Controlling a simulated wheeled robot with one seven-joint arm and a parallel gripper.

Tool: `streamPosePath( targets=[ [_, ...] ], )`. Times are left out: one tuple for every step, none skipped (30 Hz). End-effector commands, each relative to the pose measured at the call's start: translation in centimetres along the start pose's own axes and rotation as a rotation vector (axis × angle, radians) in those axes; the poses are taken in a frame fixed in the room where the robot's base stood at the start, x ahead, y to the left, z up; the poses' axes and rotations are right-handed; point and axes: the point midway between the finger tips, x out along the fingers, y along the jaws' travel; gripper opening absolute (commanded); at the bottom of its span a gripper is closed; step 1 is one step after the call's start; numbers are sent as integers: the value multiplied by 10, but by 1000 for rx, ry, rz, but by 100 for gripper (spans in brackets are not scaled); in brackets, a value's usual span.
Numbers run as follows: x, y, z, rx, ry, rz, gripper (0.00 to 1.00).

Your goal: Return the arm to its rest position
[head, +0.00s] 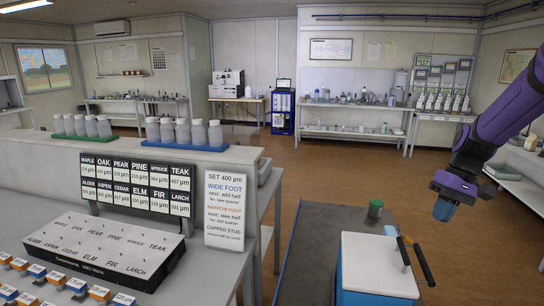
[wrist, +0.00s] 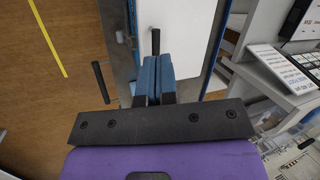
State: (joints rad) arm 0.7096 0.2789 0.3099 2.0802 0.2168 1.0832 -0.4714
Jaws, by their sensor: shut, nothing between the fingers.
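My gripper (head: 443,209) hangs at the right of the head view, blue fingers pointing down, on my purple arm (head: 508,108). In the wrist view its two blue fingers (wrist: 152,78) are pressed together with nothing between them. In the head view it hangs in the air, to the right of and higher in the picture than a white-topped blue box (head: 372,262). It touches nothing that I can see.
The blue box has black handles (head: 424,262); a dark green-lidded jar (head: 376,208) stands behind it. At left are a counter with bottles (head: 183,131), a label board (head: 137,185) and a sloped panel (head: 105,246). Brown floor (head: 330,180) lies open beyond.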

Motion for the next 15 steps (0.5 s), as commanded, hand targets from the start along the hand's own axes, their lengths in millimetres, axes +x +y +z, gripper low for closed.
streamPosePath(
  targets=[
    [-8, -15, 8, -9, 14, 39, 0],
    [-11, -22, 12, -11, 22, 59, 0],
    [-16, -32, 18, -14, 34, 85, 0],
    [-19, -39, 23, -17, 43, 104, 0],
    [-22, -46, 28, -19, 53, 123, 0],
    [-26, -54, 35, -22, 67, 146, 0],
    [-29, -61, 40, -24, 78, 163, 0],
    [-32, -68, 45, -27, 89, 179, 0],
    [-36, -76, 53, -30, 106, 200, 0],
    [-38, -82, 58, -33, 119, 216, 0],
    [-41, -88, 64, -36, 132, 230, 0],
    [-44, -95, 72, -39, 151, 248, 0],
    [-46, -101, 78, -42, 165, 260, 0],
    [-48, -106, 85, -45, 179, 272, 0],
    [-51, -113, 93, -49, 200, 288, 0]
  ],
)
